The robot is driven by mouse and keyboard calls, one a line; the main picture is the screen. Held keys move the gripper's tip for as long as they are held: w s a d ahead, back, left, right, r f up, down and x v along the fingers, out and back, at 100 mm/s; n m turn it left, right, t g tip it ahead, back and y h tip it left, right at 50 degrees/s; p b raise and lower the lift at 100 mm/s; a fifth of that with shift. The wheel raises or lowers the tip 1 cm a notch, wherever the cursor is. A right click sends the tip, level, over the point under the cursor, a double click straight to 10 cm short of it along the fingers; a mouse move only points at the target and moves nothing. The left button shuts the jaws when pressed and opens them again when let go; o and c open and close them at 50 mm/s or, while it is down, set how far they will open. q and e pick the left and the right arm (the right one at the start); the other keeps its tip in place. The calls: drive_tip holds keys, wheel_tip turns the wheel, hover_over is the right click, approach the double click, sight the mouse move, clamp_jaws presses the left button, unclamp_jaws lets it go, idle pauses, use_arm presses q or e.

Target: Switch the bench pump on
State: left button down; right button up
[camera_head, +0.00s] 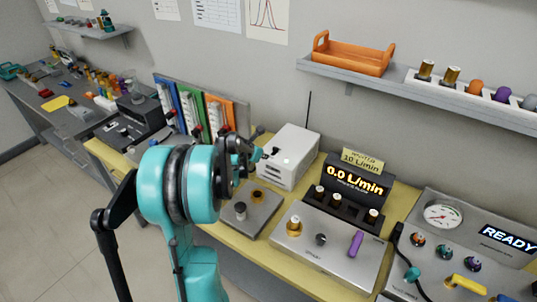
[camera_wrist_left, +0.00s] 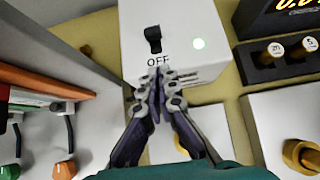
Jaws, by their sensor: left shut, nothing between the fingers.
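The bench pump is a white box (camera_head: 290,152) on the yellow bench, with a thin black rod standing behind it. In the left wrist view the white box (camera_wrist_left: 185,20) shows a black toggle switch (camera_wrist_left: 153,38), a bright greenish-white light (camera_wrist_left: 199,43) and the word OFF below the switch. My left gripper (camera_head: 257,146) is shut and empty, in front of the box's switch side. In the left wrist view its closed fingertips (camera_wrist_left: 160,74) are just below the switch and cover part of the lettering. I cannot tell whether they touch the box. My right gripper is not in view.
A display (camera_head: 353,183) reading 0.0 L/min stands right of the box, behind a grey panel with knobs (camera_head: 325,250). A gauge panel (camera_head: 480,230) reads READY.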

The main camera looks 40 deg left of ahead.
use_arm(q)
drive_tip(key=p+v, duration=0.2)
drive_tip(key=v, duration=0.5)
drive_tip(key=shift+a, duration=0.25)
drive_tip(key=shift+r, duration=0.15)
